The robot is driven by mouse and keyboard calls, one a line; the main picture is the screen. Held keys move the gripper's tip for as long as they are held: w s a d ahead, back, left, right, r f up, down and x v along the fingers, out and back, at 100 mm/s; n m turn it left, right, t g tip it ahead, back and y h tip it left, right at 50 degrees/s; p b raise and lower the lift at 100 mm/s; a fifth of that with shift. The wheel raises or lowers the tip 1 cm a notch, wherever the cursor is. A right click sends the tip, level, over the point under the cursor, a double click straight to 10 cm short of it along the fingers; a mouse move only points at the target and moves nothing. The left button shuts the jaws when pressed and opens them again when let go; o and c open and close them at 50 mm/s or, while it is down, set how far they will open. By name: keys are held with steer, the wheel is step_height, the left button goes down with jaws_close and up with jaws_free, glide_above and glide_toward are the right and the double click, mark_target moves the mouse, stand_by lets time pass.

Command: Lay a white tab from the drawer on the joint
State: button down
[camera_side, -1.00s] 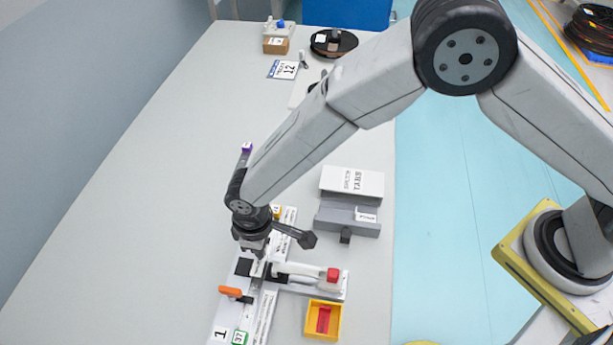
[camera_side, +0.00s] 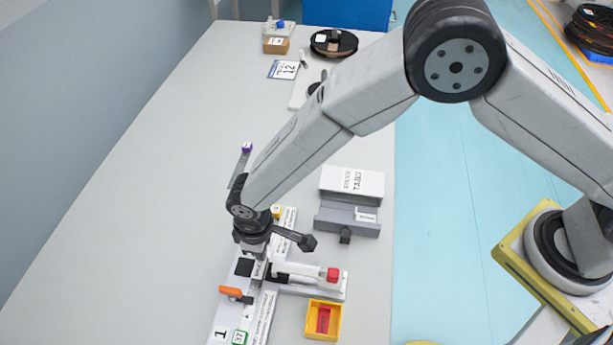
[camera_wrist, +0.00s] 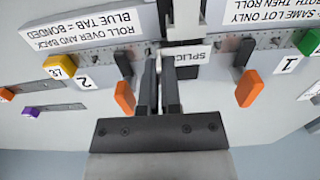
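My gripper (camera_wrist: 162,60) points down over the splice station in the wrist view. Its two dark fingers stand close together with a narrow pale gap between them; I cannot tell whether a thin tab is in it. In the side view my gripper (camera_side: 256,254) is just above the middle of the white station (camera_side: 226,314). A label reading SPLICE (camera_wrist: 187,58) lies beside the fingertips. The joint is mostly hidden by the fingers. The grey tab box (camera_side: 352,182), with its drawer (camera_side: 347,218), stands behind and right of the station. I cannot make out any white tab.
Orange-handled clamps (camera_wrist: 125,97) and (camera_wrist: 249,87) flank the fingers. A roller with a red end (camera_side: 333,274) lies right of the joint. A yellow tray (camera_side: 312,332) holding a red piece stands front right. A spool (camera_side: 334,43) is far back. The table's left side is clear.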

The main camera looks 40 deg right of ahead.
steer(key=shift+f, duration=0.45)
steer(key=c, duration=0.7)
jaws_free()
steer(key=shift+c, duration=0.2)
steer(key=shift+r, duration=3.9)
